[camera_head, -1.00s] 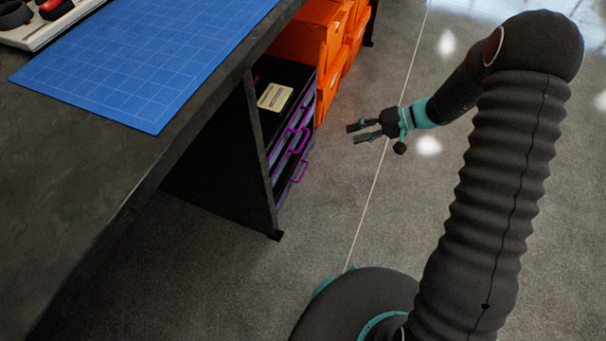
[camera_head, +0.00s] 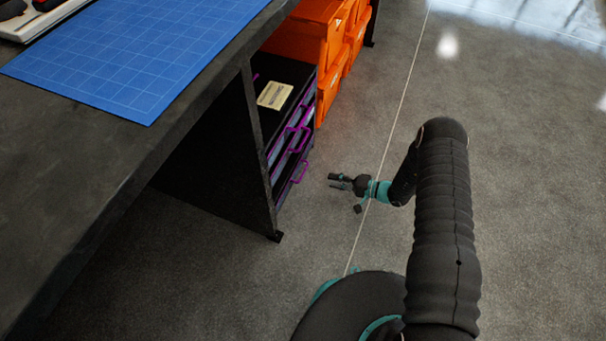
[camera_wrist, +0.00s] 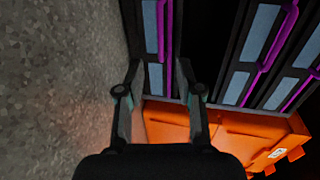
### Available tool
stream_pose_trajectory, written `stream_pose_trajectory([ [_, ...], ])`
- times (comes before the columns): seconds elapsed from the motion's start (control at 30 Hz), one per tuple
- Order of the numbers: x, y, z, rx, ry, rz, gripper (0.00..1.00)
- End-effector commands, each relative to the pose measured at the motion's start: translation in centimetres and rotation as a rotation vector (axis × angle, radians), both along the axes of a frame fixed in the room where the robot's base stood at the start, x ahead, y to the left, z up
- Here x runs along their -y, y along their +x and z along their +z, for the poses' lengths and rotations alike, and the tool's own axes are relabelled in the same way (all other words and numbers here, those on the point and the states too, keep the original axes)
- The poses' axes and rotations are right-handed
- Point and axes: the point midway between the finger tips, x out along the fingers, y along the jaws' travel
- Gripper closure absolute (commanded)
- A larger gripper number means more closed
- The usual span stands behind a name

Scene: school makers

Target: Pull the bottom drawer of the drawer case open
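The dark drawer case (camera_head: 290,74) stands under the table, its drawer fronts with purple handles facing right. The bottom drawer's purple handle (camera_head: 299,172) is the lowest one, near the floor; the drawer looks shut. In the wrist view, turned sideways, this handle (camera_wrist: 162,28) is nearest the floor, beyond and between my fingertips. My gripper (camera_head: 338,181) is low over the floor, to the right of that handle and apart from it, pointing at the case. In the wrist view my gripper (camera_wrist: 158,72) is open, with nothing between its fingers.
Orange boxes (camera_head: 329,45) stand behind the case; one (camera_wrist: 190,122) also shows close by in the wrist view. The table's dark leg panel (camera_head: 225,165) stands in front of the case. A blue cutting mat (camera_head: 140,55) lies on the table. The floor to the right is clear.

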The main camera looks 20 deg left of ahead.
Motion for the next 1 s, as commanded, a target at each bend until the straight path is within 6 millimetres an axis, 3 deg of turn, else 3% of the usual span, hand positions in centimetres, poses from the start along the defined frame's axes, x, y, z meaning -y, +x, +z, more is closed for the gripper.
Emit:
stream_pose_trajectory([
  [0.6,-10.3,0.6,-2.2,-0.001,0.000,0.006,0.64],
  [0.8,-12.2,0.8,-2.7,-0.002,-0.002,0.004,0.64],
  [1.0,-12.7,0.9,-2.8,-0.002,-0.001,0.003,0.64],
])
